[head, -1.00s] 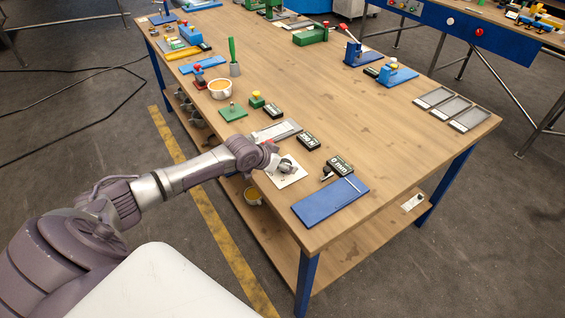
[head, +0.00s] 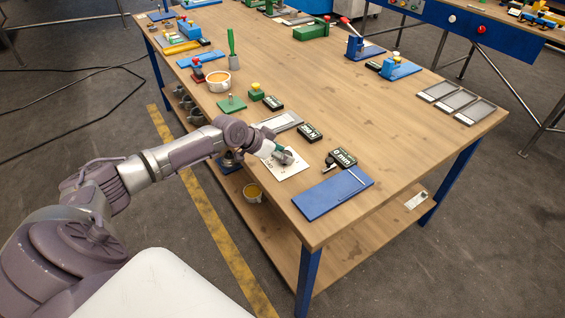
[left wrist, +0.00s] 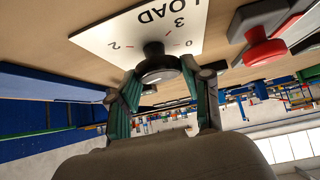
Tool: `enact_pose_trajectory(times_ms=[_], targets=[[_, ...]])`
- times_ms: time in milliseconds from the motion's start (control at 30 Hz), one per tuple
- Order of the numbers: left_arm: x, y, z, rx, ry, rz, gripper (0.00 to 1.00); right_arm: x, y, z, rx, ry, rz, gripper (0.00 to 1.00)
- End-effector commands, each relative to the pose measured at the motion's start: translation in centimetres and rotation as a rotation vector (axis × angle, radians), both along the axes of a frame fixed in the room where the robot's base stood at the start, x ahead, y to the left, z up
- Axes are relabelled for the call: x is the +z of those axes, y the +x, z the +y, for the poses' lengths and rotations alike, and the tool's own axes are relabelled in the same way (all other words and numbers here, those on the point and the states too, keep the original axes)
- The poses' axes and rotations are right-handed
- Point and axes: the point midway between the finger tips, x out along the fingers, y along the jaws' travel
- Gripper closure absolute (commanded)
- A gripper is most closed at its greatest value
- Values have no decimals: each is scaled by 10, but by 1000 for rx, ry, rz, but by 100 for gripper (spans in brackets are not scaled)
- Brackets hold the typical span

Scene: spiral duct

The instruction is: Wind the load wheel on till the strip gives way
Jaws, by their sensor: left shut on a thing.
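The load wheel (left wrist: 158,66) is a dark round knob on a white plate (left wrist: 185,18) marked LOAD with numbers. My left gripper (left wrist: 165,85) has its green-sided fingers around the wheel, one on each side, and is shut on it. In the head view my left gripper (head: 279,154) covers part of the wheel, over the white plate (head: 286,169) near the table's front edge. I cannot tell which thing is the strip. My right gripper is in neither view.
A blue slab (head: 330,195) lies at the front corner. In the wrist view a red button (left wrist: 266,52) is close by. The table's middle is clear.

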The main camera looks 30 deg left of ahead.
Motion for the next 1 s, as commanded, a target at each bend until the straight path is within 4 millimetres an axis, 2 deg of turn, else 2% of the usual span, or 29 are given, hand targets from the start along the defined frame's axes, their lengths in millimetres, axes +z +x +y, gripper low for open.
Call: enact_pose_trajectory(times_ms=[33,100,400,700,1000], targets=[[-10,2,2,-39,0,-5,86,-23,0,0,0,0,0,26],[-10,2,2,-105,-1,-6,86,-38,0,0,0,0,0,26],[-5,4,3,-368,-5,-6,86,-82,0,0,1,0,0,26],[-2,4,3,-552,-2,-3,86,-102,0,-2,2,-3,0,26],[-1,4,4,-629,0,-2,86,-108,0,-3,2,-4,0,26]])
